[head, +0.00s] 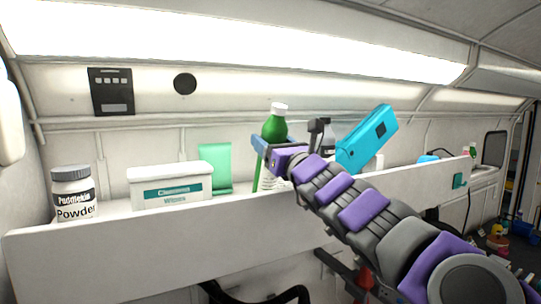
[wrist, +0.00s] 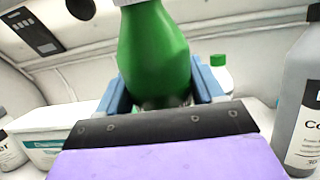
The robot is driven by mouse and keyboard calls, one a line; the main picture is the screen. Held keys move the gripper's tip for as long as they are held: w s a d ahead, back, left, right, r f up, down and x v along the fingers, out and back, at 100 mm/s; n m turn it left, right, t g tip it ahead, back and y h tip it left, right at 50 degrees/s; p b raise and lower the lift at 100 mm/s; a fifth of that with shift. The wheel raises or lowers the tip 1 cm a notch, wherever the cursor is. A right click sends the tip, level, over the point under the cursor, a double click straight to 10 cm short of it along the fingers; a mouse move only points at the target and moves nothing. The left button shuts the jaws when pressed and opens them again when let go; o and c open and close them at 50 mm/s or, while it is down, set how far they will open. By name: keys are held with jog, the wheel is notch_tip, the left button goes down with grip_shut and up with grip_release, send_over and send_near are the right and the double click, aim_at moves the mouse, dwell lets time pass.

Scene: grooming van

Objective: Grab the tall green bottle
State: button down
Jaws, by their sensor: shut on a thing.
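The tall green bottle (head: 274,129) with a white cap stands upright at the shelf in the head view, its lower part partly hidden by my gripper. In the wrist view the green bottle (wrist: 154,55) fills the middle, between the two blue fingers. My gripper (head: 266,150) is shut on the bottle around its body; its fingers also show in the wrist view (wrist: 158,98). I cannot tell whether the bottle's base touches the shelf.
The white shelf (head: 130,240) has a raised front lip. Left of the bottle are a powder jar (head: 74,195), a wipes box (head: 170,188) and a green pouch (head: 215,165). A cyan box (head: 367,138) shows right of the gripper. In the wrist view, a grey bottle (wrist: 304,105) stands close at right.

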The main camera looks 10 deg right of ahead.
jog(key=shift+s+d+f+t+b, duration=0.1)
jog(key=shift+s+f+t+b, duration=0.15)
jog(key=shift+b, duration=0.7)
